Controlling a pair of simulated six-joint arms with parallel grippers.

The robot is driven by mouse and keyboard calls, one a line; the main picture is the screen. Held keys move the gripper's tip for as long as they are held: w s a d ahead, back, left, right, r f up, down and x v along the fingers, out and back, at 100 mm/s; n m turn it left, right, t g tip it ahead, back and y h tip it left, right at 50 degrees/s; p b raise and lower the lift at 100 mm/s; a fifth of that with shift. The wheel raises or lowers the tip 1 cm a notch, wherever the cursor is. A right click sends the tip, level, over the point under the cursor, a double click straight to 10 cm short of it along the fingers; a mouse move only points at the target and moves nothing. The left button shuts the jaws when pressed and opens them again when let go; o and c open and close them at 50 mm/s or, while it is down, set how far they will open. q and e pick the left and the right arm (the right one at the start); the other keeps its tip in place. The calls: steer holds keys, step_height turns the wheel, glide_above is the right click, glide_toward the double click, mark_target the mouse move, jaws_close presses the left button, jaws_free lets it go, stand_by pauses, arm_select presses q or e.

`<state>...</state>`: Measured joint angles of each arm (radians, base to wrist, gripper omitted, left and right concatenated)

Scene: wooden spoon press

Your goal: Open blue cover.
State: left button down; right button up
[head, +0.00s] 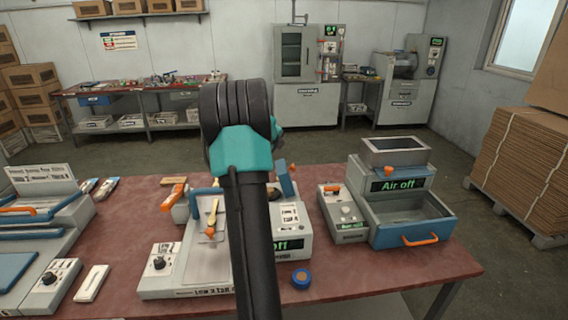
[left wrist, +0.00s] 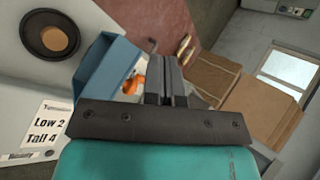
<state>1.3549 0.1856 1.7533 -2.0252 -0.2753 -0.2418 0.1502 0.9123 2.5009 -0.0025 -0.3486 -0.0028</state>
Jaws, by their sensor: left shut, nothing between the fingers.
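The press (head: 293,232) stands at the middle of the table, partly hidden by my left arm. Blue parts, possibly the blue cover, show left of the arm (head: 207,191) and right of it (head: 286,180); the arm hides what lies between. In the left wrist view a blue angled panel (left wrist: 104,72) stands just left of my left gripper (left wrist: 168,62). The gripper's fingers are shut and empty; whether they touch the panel is unclear. In the head view the fingers are hidden behind my arm. My right gripper is in neither view.
A wooden spoon (head: 213,212) lies on the metal plate left of my arm. A blue round piece (head: 301,279) sits near the table's front edge. An "Air off" machine (head: 405,207) stands at right, a grey machine with blue parts (head: 40,225) at left.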

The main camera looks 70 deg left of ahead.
arm_select(q)
steer(key=s+d+r+m+t+h, duration=0.3)
steer(key=s+d+m+h, duration=0.3)
steer(key=s+m+h, duration=0.1)
steer(key=shift+s+r, duration=0.2)
steer(key=shift+s, duration=0.25)
steer(key=shift+d, duration=0.1)
